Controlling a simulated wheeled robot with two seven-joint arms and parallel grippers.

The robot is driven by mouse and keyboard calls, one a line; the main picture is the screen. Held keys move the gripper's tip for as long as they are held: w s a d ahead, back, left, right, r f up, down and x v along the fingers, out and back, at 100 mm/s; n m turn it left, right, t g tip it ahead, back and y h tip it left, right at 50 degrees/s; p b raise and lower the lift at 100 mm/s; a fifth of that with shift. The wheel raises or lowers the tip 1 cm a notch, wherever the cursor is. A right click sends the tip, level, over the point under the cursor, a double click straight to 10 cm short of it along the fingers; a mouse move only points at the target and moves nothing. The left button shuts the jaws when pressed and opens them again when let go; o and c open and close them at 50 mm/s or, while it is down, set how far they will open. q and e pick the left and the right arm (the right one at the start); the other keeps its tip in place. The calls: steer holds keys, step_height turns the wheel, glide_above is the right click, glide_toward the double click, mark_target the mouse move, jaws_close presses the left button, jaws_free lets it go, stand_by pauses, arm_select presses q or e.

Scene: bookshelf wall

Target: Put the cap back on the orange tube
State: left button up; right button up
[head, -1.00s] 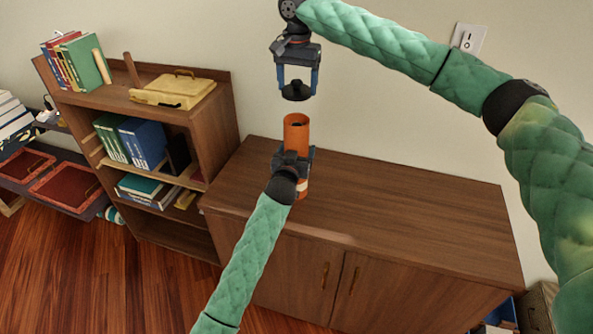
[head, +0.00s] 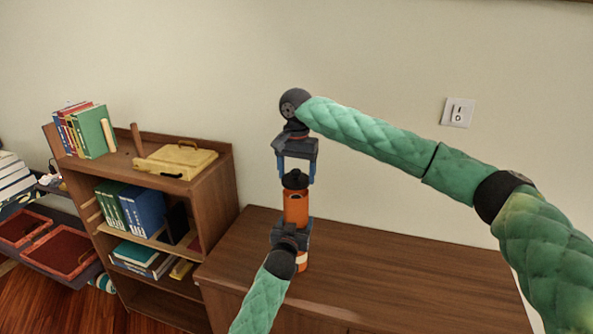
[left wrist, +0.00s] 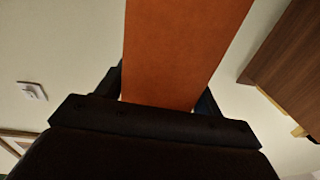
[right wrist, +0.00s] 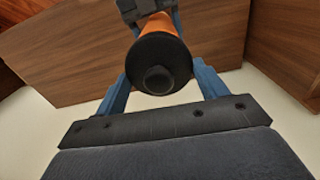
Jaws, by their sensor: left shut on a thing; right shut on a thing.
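The orange tube (head: 296,208) stands upright on the wooden cabinet, and my left gripper (head: 291,234) is shut around its lower half. In the left wrist view the tube (left wrist: 180,50) fills the space between the fingers. My right gripper (head: 296,176) points down from above, shut on the black cap (head: 295,180). The cap sits at the tube's top, with no gap visible in the head view. In the right wrist view the cap (right wrist: 158,65) lies between the blue fingers, in line with the orange tube behind it. Whether it is fully seated I cannot tell.
The cabinet top (head: 400,275) is clear to the right of the tube. A bookshelf (head: 215,185) with books and a yellow case (head: 177,160) stands to the left. A wall switch (head: 458,112) is at the back right.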

mark_target(297, 181)
steer(key=shift+f, duration=0.1)
steer(key=shift+f, duration=0.85)
steer(key=shift+f, duration=0.65)
stand_by(0.5)
steer(key=o, duration=1)
steer(key=shift+o, duration=0.2)
steer(key=shift+r, duration=0.1)
step_height(297, 181, up, 12)
steer(key=shift+f, duration=0.1)
arm_select(q)
steer(key=o, duration=1.4)
